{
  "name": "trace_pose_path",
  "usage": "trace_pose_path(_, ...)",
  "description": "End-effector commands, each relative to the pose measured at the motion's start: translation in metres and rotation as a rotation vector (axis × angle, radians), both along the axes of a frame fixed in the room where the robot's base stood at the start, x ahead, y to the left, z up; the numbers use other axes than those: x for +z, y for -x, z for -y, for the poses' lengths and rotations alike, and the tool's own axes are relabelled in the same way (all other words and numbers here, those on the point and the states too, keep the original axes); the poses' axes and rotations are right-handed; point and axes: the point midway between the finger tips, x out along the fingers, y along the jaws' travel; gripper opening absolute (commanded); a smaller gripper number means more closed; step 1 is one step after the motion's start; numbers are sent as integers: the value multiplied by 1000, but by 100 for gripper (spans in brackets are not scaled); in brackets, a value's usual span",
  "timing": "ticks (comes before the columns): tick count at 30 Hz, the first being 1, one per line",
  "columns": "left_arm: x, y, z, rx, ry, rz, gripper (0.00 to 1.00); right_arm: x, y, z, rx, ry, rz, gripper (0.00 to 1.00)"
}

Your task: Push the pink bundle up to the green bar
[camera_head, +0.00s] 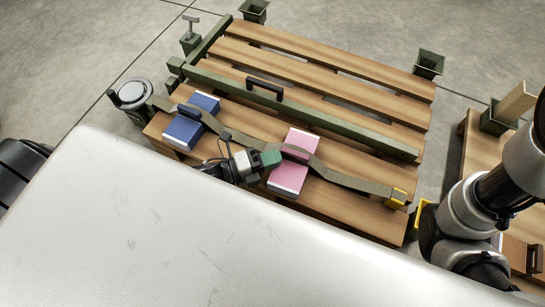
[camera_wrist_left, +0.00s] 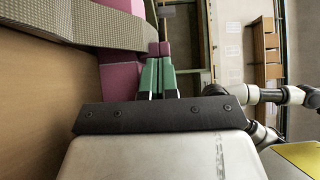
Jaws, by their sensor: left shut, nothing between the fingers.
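The pink bundle (camera_head: 287,180), with a pale edge, lies on the wooden pallet (camera_head: 240,113), and a strap (camera_head: 340,178) crosses over its middle. The green bar (camera_head: 340,125), with a black handle, runs across the pallet behind it, and bare wood shows between bundle and bar. My left gripper (camera_head: 271,158) is shut and empty, its green fingers at the left side of the pink bundle. In the left wrist view, the shut fingertips (camera_wrist_left: 159,48) are close to the pink bundle (camera_wrist_left: 120,78) and the strap; I cannot tell whether they touch. My right gripper is out of view.
A blue bundle (camera_head: 190,125) lies under the same strap to the left. Green corner posts (camera_head: 428,64) edge the pallet.

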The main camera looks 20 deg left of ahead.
Motion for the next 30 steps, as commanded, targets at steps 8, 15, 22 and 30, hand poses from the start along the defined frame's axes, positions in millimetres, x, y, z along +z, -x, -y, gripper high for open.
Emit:
trace_pose_path(8,1,-36,1,1,-1,4,0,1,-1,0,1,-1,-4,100)
trace_pose_path(15,0,-60,2,0,0,0,0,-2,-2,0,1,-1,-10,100)
trace_pose_path(22,0,-60,2,0,0,0,0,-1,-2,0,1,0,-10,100)
trace_pose_path(30,0,-59,1,-1,0,0,0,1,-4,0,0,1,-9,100)
